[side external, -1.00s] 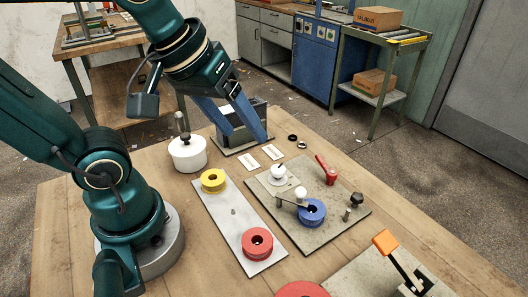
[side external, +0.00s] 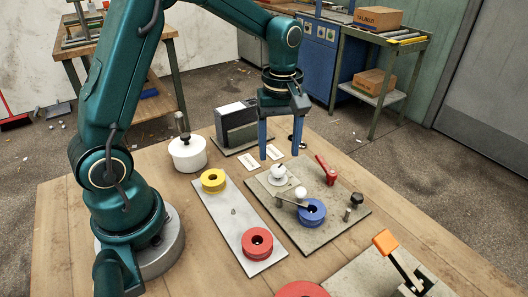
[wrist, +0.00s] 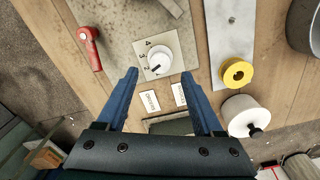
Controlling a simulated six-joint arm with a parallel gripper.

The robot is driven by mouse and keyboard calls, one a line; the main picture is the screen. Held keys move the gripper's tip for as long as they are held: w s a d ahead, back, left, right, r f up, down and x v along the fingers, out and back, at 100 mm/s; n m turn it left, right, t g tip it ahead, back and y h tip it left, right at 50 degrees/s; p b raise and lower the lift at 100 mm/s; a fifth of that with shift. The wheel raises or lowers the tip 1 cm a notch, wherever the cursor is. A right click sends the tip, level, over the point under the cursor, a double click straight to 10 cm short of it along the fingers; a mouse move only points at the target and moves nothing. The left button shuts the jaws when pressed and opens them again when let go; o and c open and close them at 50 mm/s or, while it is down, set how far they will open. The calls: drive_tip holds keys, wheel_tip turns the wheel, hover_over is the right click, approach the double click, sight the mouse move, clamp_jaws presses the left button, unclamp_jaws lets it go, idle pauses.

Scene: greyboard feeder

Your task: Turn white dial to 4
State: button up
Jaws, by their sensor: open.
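The white dial (side external: 278,172) sits on a pale square plate at the back corner of the greyboard panel (side external: 330,236). In the wrist view the dial (wrist: 157,64) shows a dark pointer line on its face and printed digits on its plate, among them a 4 at one corner. I cannot tell exactly which digit the pointer marks. My gripper (side external: 283,152) is open and empty, pointing down above the table just behind the dial. In the wrist view the dial lies ahead of and between the open fingers (wrist: 165,84), apart from them.
On the panel are a red lever (side external: 326,170), a blue ring (side external: 312,212), a white-knobbed crank (side external: 300,193) and a black knob (side external: 356,199). A metal plate (side external: 236,228) holds yellow and red rings. A white canister (side external: 188,154) and a dark box (side external: 236,125) stand behind.

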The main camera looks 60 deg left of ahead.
sight(278, 168)
drive_tip(key=shift+f, duration=2.15)
drive_tip(key=shift+c, duration=0.3)
clamp_jaws()
